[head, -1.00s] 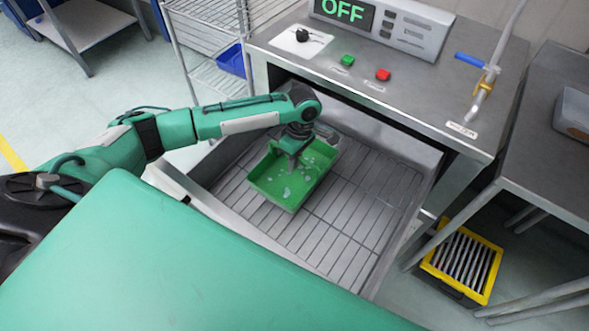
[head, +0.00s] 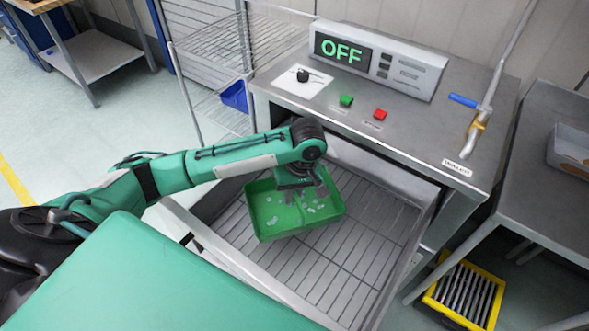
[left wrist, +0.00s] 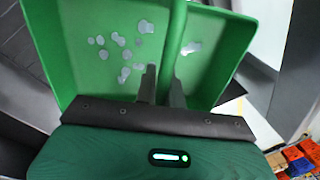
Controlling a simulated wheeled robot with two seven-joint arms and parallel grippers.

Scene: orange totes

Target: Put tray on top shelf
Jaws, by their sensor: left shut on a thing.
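A green tray (head: 270,211) with a central divider and several pale round pieces in it is over the wire rack of the pulled-out drawer. My left gripper (head: 302,194) comes down over it and is shut on its divider. In the left wrist view the tray (left wrist: 75,65) fills the upper part, and the fingers of the left gripper (left wrist: 160,88) close on the divider. A wire shelf unit (head: 212,50) stands behind, left of the machine. Its top is cut off by the frame. My right gripper is not in view.
The drawer (head: 345,265) sticks out below the steel machine top (head: 400,125). A blue bin (head: 234,96) sits on a lower shelf of the wire unit. A table (head: 555,185) stands at right, with a yellow crate (head: 463,290) on the floor.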

